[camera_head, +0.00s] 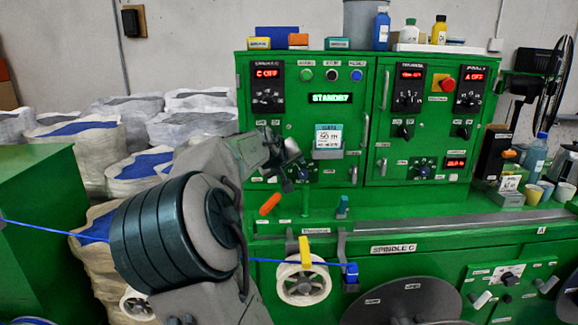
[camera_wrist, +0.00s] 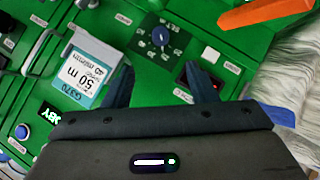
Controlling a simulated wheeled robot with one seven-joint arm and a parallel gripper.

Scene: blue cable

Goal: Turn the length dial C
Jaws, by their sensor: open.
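The dial (camera_head: 303,174) on the left cabinet door, under the panel reading C OFF, has a dark blue knob and small marks around it; its label is too small to read. In the wrist view this dial (camera_wrist: 161,37) lies just beyond my fingertips, its pointer seen from above. My gripper (camera_head: 289,166) is close in front of the door, just left of the dial in the head view. In the wrist view my gripper (camera_wrist: 162,77) is open and empty, its two fingers spread either side of the dial's line, apart from the knob.
A white and teal card (camera_head: 329,141) reading 50 m hangs right of the dial. An orange handle (camera_head: 270,204) sticks out below my gripper. A similar blue-knobbed dial (camera_head: 423,170) is on the right door. A small dark display (camera_wrist: 186,77) is partly hidden by my finger.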

